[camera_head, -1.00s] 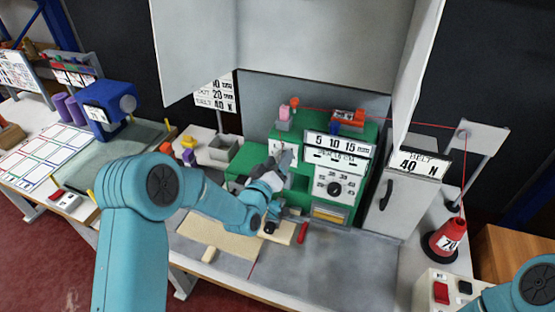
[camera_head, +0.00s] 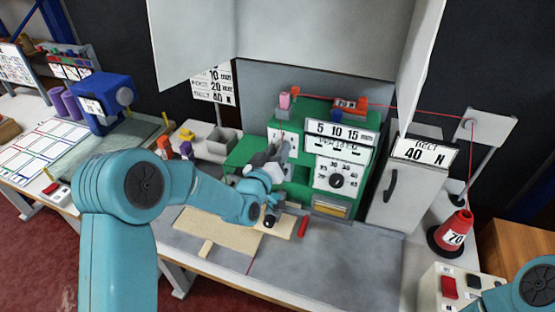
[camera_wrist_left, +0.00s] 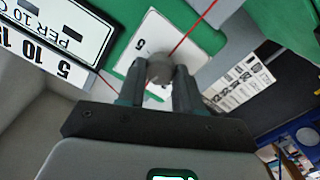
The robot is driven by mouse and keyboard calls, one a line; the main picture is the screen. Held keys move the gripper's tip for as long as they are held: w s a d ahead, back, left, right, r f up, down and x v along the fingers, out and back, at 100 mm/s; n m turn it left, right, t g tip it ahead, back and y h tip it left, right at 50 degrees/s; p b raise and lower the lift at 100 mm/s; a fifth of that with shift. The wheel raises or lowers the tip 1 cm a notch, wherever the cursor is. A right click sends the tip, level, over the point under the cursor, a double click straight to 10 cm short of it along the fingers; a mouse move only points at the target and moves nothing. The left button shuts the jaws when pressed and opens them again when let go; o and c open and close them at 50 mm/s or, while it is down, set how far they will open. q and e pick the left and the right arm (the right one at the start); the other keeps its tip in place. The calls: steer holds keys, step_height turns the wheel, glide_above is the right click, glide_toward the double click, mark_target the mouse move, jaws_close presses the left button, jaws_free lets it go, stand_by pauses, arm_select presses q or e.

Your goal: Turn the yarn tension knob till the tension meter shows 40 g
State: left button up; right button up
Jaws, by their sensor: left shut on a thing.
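The green machine (camera_head: 246,152) stands at the back of the table. The knob (camera_wrist_left: 160,68) is a small grey round piece in front of a white dial plate (camera_wrist_left: 146,38), where a 5 shows. My left gripper (camera_wrist_left: 158,82) is shut on this knob in the left wrist view. In the head view my left gripper (camera_head: 272,155) is at the machine's left front, and its wrist hides much of the knob. A small orange-red unit with a display (camera_head: 346,104) sits on top of the machine; its figures are too small to read surely. My right gripper is out of view.
Red yarn (camera_head: 415,110) runs from a red cone (camera_head: 457,232) marked 70 through a post at right to the machine top. A second black dial knob (camera_head: 337,180) is on the machine front.

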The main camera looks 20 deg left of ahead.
arm_select(q)
steer(key=m+b, duration=0.5)
steer(key=m, duration=0.3)
steer(key=m+y+b, duration=0.1)
steer(key=m+b, duration=0.4)
steer(key=m, duration=0.3)
steer(key=shift+d+r+m, duration=0.1)
steer(key=shift+d+m, duration=0.1)
steer(key=shift+m, duration=0.1)
stand_by(0.4)
steer(key=o, duration=1)
steer(key=shift+o, duration=0.2)
steer(key=shift+s, duration=0.1)
